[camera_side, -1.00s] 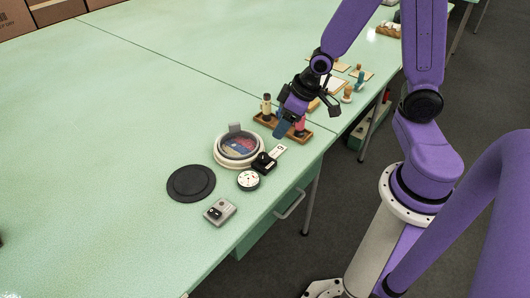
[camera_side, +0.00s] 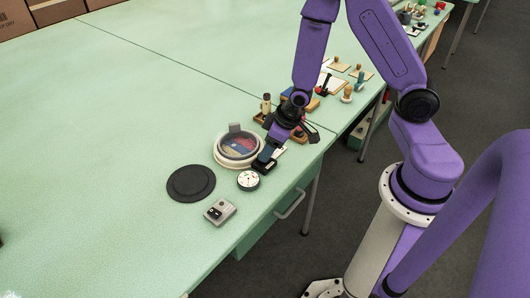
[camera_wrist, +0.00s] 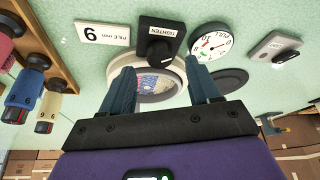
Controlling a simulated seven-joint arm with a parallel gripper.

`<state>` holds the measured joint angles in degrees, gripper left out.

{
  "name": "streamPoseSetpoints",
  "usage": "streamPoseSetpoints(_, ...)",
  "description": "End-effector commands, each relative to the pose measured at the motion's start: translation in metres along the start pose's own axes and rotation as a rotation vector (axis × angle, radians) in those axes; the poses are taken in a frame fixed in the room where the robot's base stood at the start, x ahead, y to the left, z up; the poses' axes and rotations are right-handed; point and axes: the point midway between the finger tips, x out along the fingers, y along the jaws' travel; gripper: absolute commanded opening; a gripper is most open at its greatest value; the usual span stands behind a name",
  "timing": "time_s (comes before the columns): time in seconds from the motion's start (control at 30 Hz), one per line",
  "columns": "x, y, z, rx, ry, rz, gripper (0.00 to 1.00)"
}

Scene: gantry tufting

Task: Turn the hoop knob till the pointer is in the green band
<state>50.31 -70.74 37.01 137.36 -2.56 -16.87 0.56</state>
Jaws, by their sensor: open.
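The black hoop knob (camera_wrist: 160,42), on a block marked TIGHTEN, lies just beyond my fingertips in the wrist view. In the side view my gripper (camera_side: 264,156) is right over the knob and hides most of it. The gripper also shows in the wrist view (camera_wrist: 158,68), open, with two blue fingers apart and nothing between them. I cannot tell whether they touch the knob. The round white gauge (camera_wrist: 211,44), marked PULL, is beside the knob; its red marks show, but I cannot clearly read the pointer against a green band. The hoop (camera_side: 238,146) holds coloured fabric.
A black round pad (camera_side: 191,183) and a grey box (camera_side: 219,212) are near the gauge.

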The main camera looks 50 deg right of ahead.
Motion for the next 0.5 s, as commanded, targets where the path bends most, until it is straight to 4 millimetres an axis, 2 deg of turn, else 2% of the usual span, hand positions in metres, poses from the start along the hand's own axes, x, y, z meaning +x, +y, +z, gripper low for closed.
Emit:
streamPoseSetpoints(0.2, 0.023, 0.000, 0.000, -0.001, -0.002, 0.000, 0.61)
streamPoseSetpoints(0.5, 0.034, 0.000, 0.000, -0.001, 0.000, 0.000, 0.61)
